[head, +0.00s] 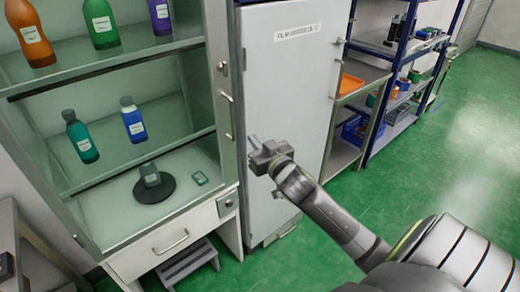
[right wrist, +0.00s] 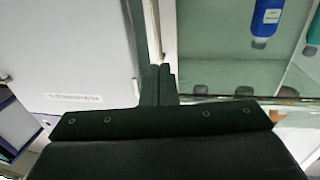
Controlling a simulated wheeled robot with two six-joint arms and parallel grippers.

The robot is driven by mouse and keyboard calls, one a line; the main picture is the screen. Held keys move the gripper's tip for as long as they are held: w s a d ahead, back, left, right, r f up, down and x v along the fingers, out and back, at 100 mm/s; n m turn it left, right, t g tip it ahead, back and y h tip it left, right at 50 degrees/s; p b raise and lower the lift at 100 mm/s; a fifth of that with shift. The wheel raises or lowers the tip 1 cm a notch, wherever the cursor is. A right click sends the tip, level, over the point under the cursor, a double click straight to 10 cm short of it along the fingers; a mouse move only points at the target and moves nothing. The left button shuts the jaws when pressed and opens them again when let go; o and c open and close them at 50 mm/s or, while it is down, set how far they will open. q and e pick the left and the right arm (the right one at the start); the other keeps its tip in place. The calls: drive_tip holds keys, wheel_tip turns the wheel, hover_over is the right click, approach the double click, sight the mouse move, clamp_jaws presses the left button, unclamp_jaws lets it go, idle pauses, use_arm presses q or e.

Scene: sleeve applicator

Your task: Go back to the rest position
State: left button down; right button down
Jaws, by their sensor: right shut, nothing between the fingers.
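My right gripper (head: 254,142) is raised in front of the white door (head: 285,100), close to the cabinet's right edge. Its fingers are shut and hold nothing; they also show together in the right wrist view (right wrist: 158,85). My right arm comes in from the lower right of the head view. My left gripper does not show in either view.
A dark round disc (head: 154,188) bears a small grey item. A step stool (head: 188,263) stands below. Blue shelving (head: 400,80) stands right; green floor (head: 440,150) is clear.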

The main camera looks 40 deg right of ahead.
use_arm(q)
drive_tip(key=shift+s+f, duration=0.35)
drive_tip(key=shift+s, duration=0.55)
use_arm(e)
drive_tip(key=shift+s+a+f, duration=0.1)
drive_tip(key=shift+s, duration=0.8)
